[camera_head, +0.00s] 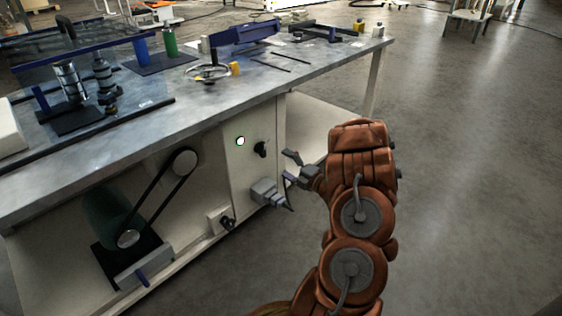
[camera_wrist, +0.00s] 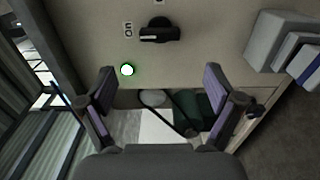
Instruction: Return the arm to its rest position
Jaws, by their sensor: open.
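My orange arm reaches up from the bottom of the head view, and my gripper (camera_head: 291,167) points left toward the cream front panel (camera_head: 239,165) of the workbench. The gripper is open and empty, with its fingers apart from each other. In the wrist view the two fingers (camera_wrist: 162,85) stand wide on either side, with nothing between them but the bench in the background. A lit white button with a green rim (camera_head: 240,141) and a black rotary knob (camera_head: 260,149) sit on the panel. In the wrist view the button (camera_wrist: 127,70) and knob (camera_wrist: 160,30) lie beyond the fingertips.
A grey connector box (camera_head: 266,191) sticks out of the panel close below the gripper. A belt drive with pulleys (camera_head: 184,161) is under the bench. The benchtop (camera_head: 185,102) carries several tools and fixtures. The floor (camera_head: 460,170) to the right is clear.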

